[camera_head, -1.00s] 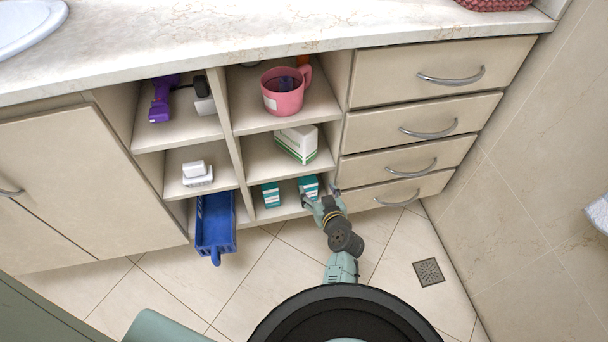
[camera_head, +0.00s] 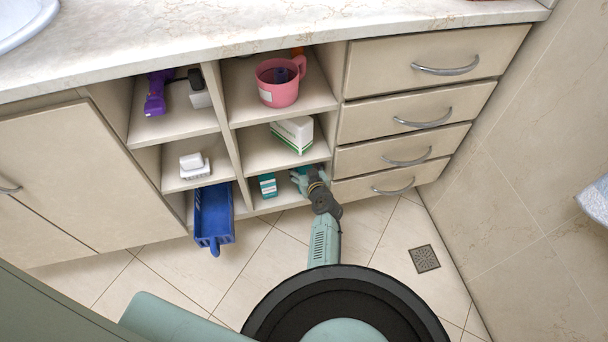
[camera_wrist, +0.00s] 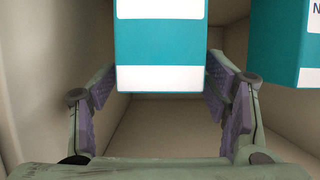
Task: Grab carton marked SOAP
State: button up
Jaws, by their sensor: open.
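Two teal-and-white cartons stand in the bottom right compartment of the open shelf. In the head view one teal carton (camera_head: 268,186) shows clear on the left; the other is mostly hidden behind my gripper (camera_head: 307,178). In the wrist view a teal carton (camera_wrist: 160,52) stands between the open fingers of my gripper (camera_wrist: 160,84), with gaps at both sides. The second teal carton (camera_wrist: 278,45) is outside the fingers at the right, with a letter N at its cut-off edge. I cannot read SOAP on either carton.
A shelf wall is close beside the gripper. Above are a white-green box (camera_head: 293,134) and a pink mug (camera_head: 279,84). A blue bin (camera_head: 214,215) juts out at the left. Drawers (camera_head: 392,189) stand at the right. The floor in front is clear.

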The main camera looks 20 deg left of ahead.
jog(key=shift+w+a+f, duration=0.1)
jog(key=shift+w, duration=0.05)
jog(key=shift+c, duration=0.4)
grip_shut()
dwell(0.5)
